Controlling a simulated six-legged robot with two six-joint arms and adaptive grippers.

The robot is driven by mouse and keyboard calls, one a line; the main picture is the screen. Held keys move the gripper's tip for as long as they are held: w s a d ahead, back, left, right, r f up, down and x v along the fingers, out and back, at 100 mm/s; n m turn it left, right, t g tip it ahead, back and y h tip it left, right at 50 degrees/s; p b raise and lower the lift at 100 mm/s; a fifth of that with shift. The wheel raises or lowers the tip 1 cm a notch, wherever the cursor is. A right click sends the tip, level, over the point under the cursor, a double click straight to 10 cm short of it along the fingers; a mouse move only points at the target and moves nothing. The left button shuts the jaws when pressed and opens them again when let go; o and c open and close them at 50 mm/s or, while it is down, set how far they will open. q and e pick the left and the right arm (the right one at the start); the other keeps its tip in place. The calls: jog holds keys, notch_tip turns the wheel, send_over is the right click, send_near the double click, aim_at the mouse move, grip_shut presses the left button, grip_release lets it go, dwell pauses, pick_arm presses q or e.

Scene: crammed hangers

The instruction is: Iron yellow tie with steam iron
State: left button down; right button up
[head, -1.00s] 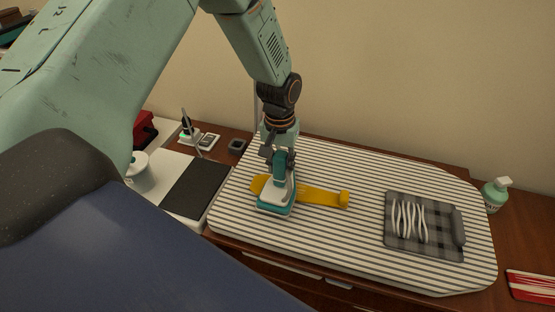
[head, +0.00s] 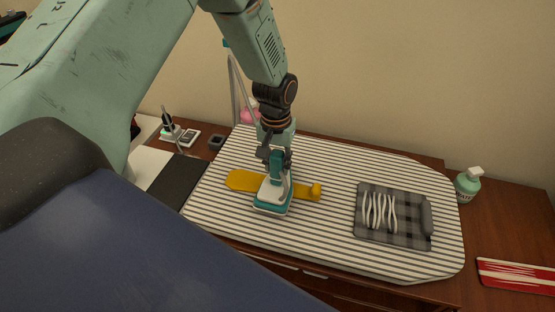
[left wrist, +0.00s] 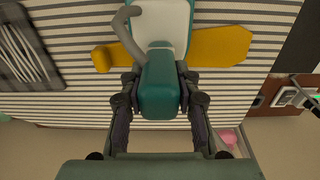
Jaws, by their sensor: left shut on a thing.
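The yellow tie (head: 243,181) lies across the striped ironing board (head: 330,165). The steam iron (head: 272,195), white with a teal base and handle, sits on the middle of the tie and hides that part. My left gripper (head: 274,158) is shut on the iron's teal handle from above. In the left wrist view the gripper's fingers (left wrist: 159,95) hold the teal handle (left wrist: 160,80) on both sides, and the tie (left wrist: 222,46) shows on both sides of the iron. My right gripper is not in view.
A folded grey checked cloth (head: 405,225) with white wavy stripes lies on the board's right. A green bottle (head: 467,185) stands beyond the board's right end. A red and white striped item (head: 515,275) lies at far right. Small items (head: 185,135) and a dark panel (head: 175,180) are at left.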

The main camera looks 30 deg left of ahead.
aim_at(276, 152)
pick_arm(q)
jog(key=shift+w+r, duration=0.25)
jog(key=shift+r, duration=0.8)
jog(key=shift+s+a+r+p, duration=0.15)
jog(key=shift+r+p, duration=0.4)
jog(key=shift+p, duration=0.2)
notch_tip(276, 152, up, 4)
jog(key=p, duration=0.3)
jog(key=shift+s+f, duration=0.1)
jog(key=shift+f, duration=0.05)
jog(key=shift+w+r+p, duration=0.2)
jog(key=shift+r+p, duration=0.3)
jog(key=shift+p, duration=0.15)
jog(key=shift+s, duration=0.1)
jog(key=shift+s+a, duration=0.15)
jog(key=shift+w+d+f, duration=0.1)
jog(key=shift+w+d, duration=0.1)
jog(key=shift+s+a, duration=0.15)
